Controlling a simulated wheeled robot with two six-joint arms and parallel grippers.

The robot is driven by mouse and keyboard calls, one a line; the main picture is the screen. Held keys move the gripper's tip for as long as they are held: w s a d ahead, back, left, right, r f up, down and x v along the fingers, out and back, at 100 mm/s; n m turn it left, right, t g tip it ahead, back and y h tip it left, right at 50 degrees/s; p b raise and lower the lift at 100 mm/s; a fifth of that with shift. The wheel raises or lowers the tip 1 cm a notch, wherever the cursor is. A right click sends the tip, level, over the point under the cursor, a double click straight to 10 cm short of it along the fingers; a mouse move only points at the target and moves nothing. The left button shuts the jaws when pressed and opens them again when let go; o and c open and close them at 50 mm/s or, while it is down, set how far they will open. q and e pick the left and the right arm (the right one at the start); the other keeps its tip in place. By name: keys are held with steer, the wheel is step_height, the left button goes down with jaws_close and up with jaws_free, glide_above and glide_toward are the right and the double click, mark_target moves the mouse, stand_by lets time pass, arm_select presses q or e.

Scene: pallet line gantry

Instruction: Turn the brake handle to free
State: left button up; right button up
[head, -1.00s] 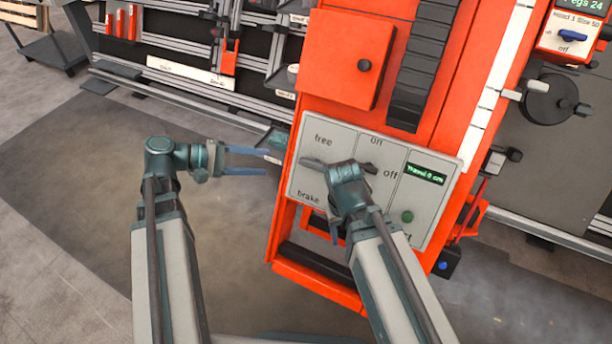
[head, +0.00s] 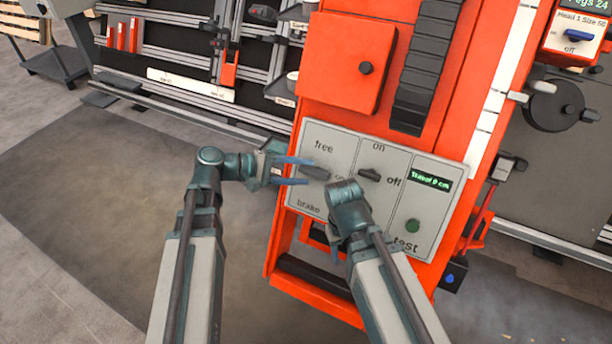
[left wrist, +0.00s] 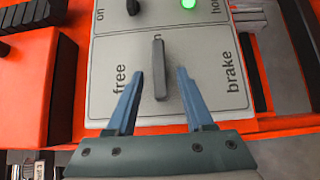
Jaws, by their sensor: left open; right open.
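The brake handle (head: 314,173) is a dark lever on the grey panel, between the words "free" above and "brake" below. In the left wrist view the handle (left wrist: 159,75) stands midway between "free" and "brake". My left gripper (head: 309,171) is open, its blue fingers reaching the handle from the left. In the left wrist view its fingertips (left wrist: 160,72) lie on either side of the handle, with a gap on each side. My right gripper (head: 336,250) is in front of the panel's lower part, mostly hidden by its own wrist, and holds nothing that shows.
The grey panel (head: 385,215) also bears an on/off switch (head: 370,175), a green test button (head: 413,225) and a travel display (head: 431,181). It sits on an orange frame (head: 300,255). A red box (head: 340,75) juts out above. Floor at left is clear.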

arm_select(q)
steer(key=shift+x, duration=0.85)
jaws_close()
